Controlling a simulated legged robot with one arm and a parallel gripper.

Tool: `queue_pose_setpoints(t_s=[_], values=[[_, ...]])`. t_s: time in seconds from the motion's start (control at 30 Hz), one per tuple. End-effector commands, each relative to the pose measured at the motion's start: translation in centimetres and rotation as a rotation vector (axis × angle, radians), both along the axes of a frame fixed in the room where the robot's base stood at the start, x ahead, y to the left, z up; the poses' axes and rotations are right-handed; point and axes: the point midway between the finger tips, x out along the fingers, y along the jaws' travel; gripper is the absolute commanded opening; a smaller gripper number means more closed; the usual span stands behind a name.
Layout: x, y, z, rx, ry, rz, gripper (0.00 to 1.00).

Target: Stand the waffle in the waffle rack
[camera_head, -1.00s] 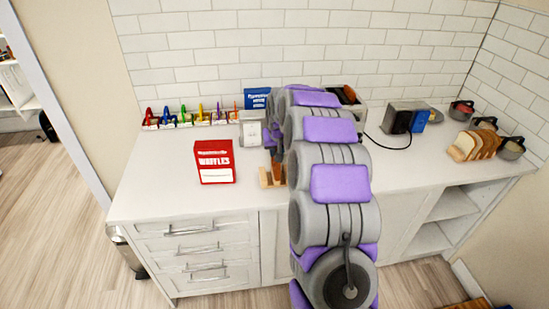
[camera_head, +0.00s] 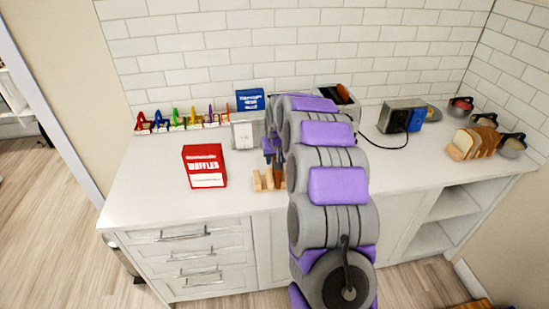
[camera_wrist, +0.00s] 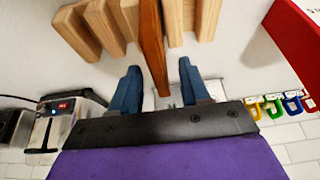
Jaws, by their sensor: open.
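The waffle rack (camera_wrist: 99,27) is a pale wooden stand with several upright slats; it also shows on the counter in the head view (camera_head: 258,181), left of my arm. The brown waffle (camera_wrist: 152,42) is seen edge-on in the wrist view, upright in a gap between the slats. My gripper (camera_wrist: 159,72) is open, with its blue fingers apart on either side of the waffle's near end. Gaps show between the waffle and both fingers. In the head view my gripper (camera_head: 272,152) is just above and behind the rack, and my arm hides part of it.
A red waffle box (camera_head: 204,166) stands left of the rack. A white appliance (camera_head: 244,133), a blue box (camera_head: 250,100) and several coloured holders (camera_head: 181,120) stand behind. A toaster (camera_head: 400,116) and sliced bread (camera_head: 475,143) are at the right. The counter's front left is clear.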

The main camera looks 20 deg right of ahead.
Motion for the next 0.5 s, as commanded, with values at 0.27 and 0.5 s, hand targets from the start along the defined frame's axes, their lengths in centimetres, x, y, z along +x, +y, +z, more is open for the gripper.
queue_pose_setpoints(t_s=[0.27,0.5], values=[[-0.7,1.4,2.1,-0.013,-0.001,0.003,0.46],[-2.2,1.2,6.3,-0.007,-0.005,0.002,0.46]])
